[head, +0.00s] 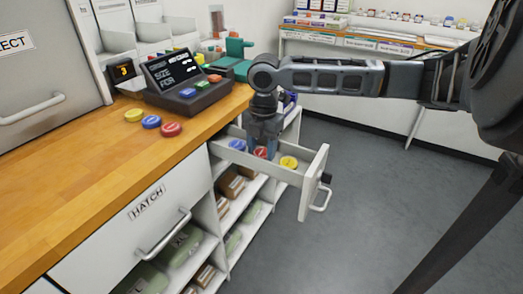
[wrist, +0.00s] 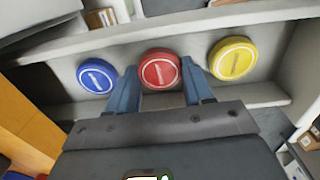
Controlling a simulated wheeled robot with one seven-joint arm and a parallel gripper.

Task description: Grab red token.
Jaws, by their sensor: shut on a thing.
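The red token (wrist: 160,70) is a round disc in the middle of the open drawer, between a blue token (wrist: 97,76) and a yellow token (wrist: 232,58). In the head view the red token (head: 261,152) shows just below my gripper (head: 263,146), which reaches down into the drawer (head: 313,185). In the wrist view my gripper's two blue fingers (wrist: 158,85) stand at the left and right sides of the red token, shut on it. The blue token (head: 238,145) and yellow token (head: 289,162) lie on either side, apart from the fingers.
On the wooden counter (head: 60,150) lie a yellow (head: 133,115), a blue (head: 151,122) and another red token (head: 171,129), near a dark button console (head: 185,92). Drawer walls stand close around my gripper. Shelves with boxes (head: 232,184) are below. The grey floor (head: 390,190) is clear.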

